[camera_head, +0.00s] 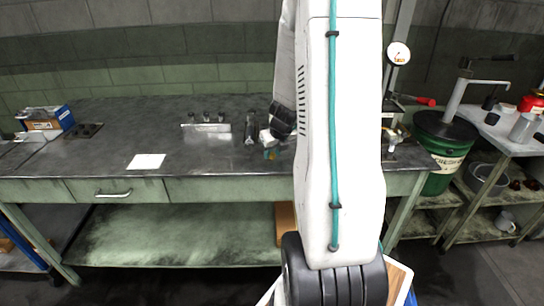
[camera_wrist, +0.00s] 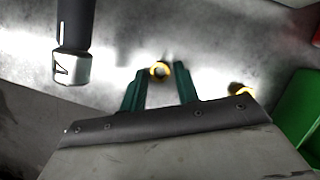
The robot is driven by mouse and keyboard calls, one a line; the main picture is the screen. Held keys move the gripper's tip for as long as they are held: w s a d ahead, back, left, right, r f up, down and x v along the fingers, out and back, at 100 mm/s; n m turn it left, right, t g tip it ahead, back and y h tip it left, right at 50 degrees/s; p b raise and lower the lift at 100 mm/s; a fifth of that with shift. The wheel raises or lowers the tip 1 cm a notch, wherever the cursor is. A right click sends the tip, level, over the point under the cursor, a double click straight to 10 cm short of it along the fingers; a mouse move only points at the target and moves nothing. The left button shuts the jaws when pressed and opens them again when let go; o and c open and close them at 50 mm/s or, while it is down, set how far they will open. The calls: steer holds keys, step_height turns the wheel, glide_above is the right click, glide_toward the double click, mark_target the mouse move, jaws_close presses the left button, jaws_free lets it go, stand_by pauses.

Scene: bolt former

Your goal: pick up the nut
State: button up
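A brass-yellow nut (camera_wrist: 153,68) with a dark hole lies on the grey worktop in the wrist view. It sits between the tips of the two green fingers of my gripper (camera_wrist: 160,73). The fingers are apart, with a gap seen on each side of the nut. I cannot tell how high the fingertips are above the worktop. A second brass-yellow piece (camera_wrist: 242,88) shows to the right, partly hidden behind the gripper body. In the head view my arm covers most of this area, and I cannot make out the nut there.
A dark-handled tool with a metal head (camera_wrist: 72,68) is left of the fingers. A green container (camera_wrist: 305,112) is at the right edge. On the workbench (camera_head: 110,165), a white sheet (camera_head: 146,161) lies left, with clear worktop around it. A green bucket (camera_head: 440,150) stands right.

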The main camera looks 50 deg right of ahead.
jaws_close()
steer(key=shift+r, duration=0.15)
